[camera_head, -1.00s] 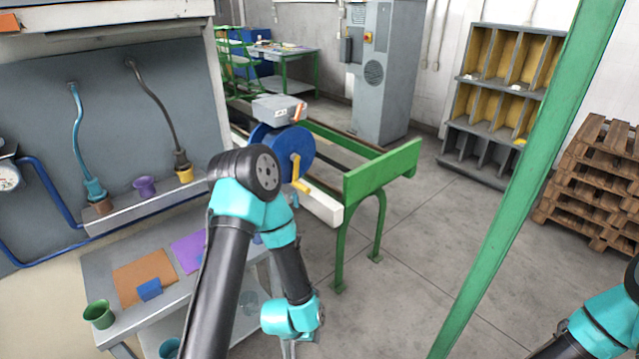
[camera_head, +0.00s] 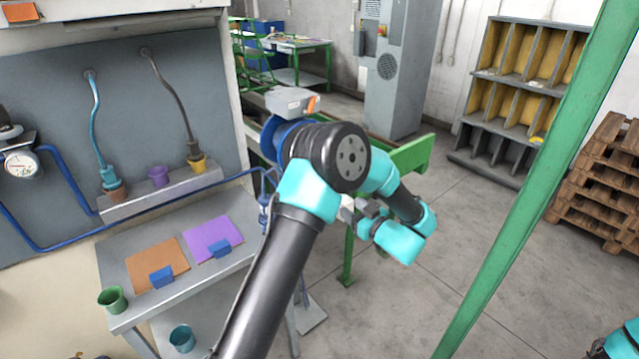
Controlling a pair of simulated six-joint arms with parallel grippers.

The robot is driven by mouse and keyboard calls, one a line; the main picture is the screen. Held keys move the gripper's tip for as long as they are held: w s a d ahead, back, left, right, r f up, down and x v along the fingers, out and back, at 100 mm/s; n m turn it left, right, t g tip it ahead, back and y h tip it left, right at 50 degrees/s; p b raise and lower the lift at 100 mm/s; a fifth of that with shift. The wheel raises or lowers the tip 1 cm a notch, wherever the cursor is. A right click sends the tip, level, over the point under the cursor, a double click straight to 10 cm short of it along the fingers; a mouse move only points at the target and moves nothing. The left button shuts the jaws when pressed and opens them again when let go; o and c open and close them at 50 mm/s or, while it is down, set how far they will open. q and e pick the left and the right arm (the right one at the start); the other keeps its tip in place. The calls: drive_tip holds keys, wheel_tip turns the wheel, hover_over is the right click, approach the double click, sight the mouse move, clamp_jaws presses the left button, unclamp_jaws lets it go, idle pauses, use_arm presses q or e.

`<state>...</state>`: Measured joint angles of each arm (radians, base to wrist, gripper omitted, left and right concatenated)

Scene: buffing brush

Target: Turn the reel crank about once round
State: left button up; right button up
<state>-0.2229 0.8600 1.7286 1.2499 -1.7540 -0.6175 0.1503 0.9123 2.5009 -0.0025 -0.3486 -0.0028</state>
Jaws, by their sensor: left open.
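The blue reel (camera_head: 271,134) stands on the green-framed bench behind my left arm, and only its left part shows. A grey box (camera_head: 291,101) with an orange patch sits above it. The yellow crank is hidden behind my left arm in this view. My left gripper (camera_head: 352,209) is open, small in the picture, to the lower right of the reel and close to the front end of the bench. Whether it touches the crank cannot be seen. My right gripper is out of view; only a bit of my right arm shows at the lower right corner.
The green bench end plate (camera_head: 411,153) is just behind my left arm. A grey table (camera_head: 205,272) at left holds orange and purple mats, blue blocks and a green cup (camera_head: 113,299). A green post (camera_head: 535,185) slants across the right. Open floor lies between bench and post.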

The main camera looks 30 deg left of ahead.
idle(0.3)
use_arm(q)
drive_tip(key=x, duration=1.7)
drive_tip(key=shift+a, duration=0.25)
clamp_jaws()
